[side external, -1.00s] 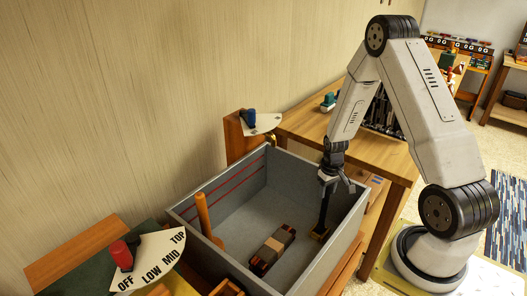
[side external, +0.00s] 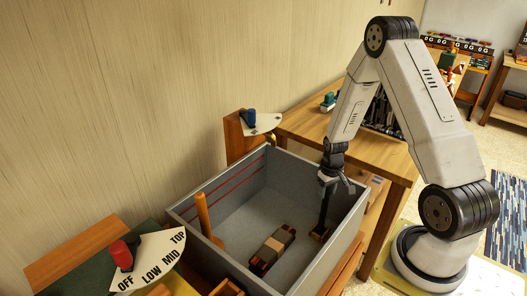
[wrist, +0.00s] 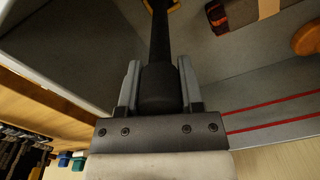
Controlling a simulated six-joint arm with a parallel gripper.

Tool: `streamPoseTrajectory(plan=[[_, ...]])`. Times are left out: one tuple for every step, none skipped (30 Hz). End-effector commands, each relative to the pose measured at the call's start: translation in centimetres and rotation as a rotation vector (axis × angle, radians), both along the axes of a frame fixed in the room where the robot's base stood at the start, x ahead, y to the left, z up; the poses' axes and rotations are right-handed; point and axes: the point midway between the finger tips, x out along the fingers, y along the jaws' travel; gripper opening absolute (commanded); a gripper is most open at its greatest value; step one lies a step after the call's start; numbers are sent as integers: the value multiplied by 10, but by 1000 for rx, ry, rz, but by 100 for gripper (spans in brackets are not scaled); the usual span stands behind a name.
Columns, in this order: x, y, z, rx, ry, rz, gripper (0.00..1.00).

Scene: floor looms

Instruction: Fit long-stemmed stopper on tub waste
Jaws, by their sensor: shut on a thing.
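My gripper (side external: 327,183) is shut on the upper end of the stopper's long black stem (side external: 323,208). In the wrist view, the gripper (wrist: 158,80) has its two grey fingers on either side of the black stem (wrist: 160,40). The stem stands about upright inside the grey tub (side external: 232,218), near its right wall. Its lower end is at a small brownish-yellow fitting (side external: 319,236) low in the tub, likely the waste. I cannot tell whether the stopper is seated in it or only above it.
A dark brown block with a tan band (side external: 272,250) lies on the tub floor. An orange post (side external: 204,214) stands at the left wall. A red knob (side external: 121,254) with a labelled dial is at front left, a blue knob (side external: 249,118) behind. A wooden bench (side external: 345,135) adjoins the back right.

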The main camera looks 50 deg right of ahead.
Motion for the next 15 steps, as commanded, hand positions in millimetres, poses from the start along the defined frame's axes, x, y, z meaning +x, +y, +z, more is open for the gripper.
streamPoseTrajectory(plan=[[0,0,-1,0,0,0,0],[0,0,-1,0,0,0,0],[0,0,-1,0,0,0,0],[0,0,-2,0,0,0,0],[0,0,-2,0,0,0,0],[0,0,-3,0,0,0,0],[0,0,-4,0,0,0,0],[0,0,-5,0,0,0,0],[0,0,-5,0,-1,0,0],[0,0,-6,0,-1,0,0],[0,0,-7,0,-1,0,0],[0,0,-8,0,0,0,0],[0,0,-8,0,0,0,0],[0,0,-9,0,0,0,0],[0,0,-10,0,0,0,0]])
